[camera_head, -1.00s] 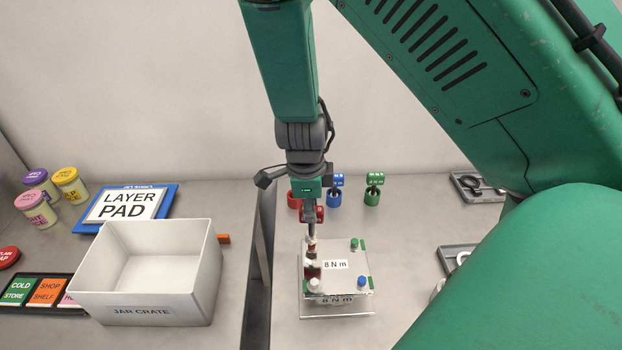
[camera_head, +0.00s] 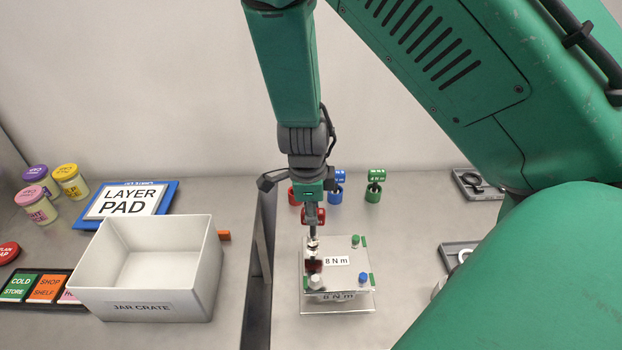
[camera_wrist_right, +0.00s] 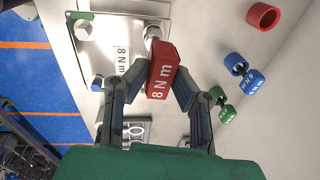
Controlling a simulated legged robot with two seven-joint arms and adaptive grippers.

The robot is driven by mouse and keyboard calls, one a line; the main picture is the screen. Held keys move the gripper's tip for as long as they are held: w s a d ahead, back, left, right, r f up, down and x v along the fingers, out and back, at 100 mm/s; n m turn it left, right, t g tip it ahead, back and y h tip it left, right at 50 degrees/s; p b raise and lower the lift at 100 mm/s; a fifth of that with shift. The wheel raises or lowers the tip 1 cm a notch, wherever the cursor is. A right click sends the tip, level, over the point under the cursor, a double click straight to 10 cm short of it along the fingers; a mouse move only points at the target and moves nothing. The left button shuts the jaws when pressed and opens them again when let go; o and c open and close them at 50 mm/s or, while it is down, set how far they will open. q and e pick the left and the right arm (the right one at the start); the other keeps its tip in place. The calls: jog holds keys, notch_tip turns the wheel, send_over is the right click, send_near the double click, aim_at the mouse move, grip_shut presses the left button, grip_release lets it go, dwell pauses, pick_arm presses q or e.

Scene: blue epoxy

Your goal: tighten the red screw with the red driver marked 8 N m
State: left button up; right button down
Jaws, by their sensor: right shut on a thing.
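My right gripper (camera_head: 313,207) is shut on the red driver (camera_head: 314,217), marked 8 N m in the right wrist view (camera_wrist_right: 162,72). The driver points down at the far-left part of a glossy plate (camera_head: 340,252) labelled 8 N m. Its silver tip is at or just above the plate; I cannot tell if it touches. The red screw is not clearly visible, hidden around the tip. A dark red patch below the tip may be a reflection. My left gripper is out of view.
Behind the plate stand an empty red holder (camera_head: 294,196), a blue driver (camera_head: 338,186) and a green driver (camera_head: 375,186). A metal divider (camera_head: 259,270) separates the plate from the jar crate (camera_head: 145,308). Grey trays (camera_head: 458,252) lie to the right.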

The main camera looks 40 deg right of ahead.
jog(key=shift+f, duration=0.35)
jog(key=c, duration=1.3)
grip_release()
jog(key=shift+r, duration=0.15)
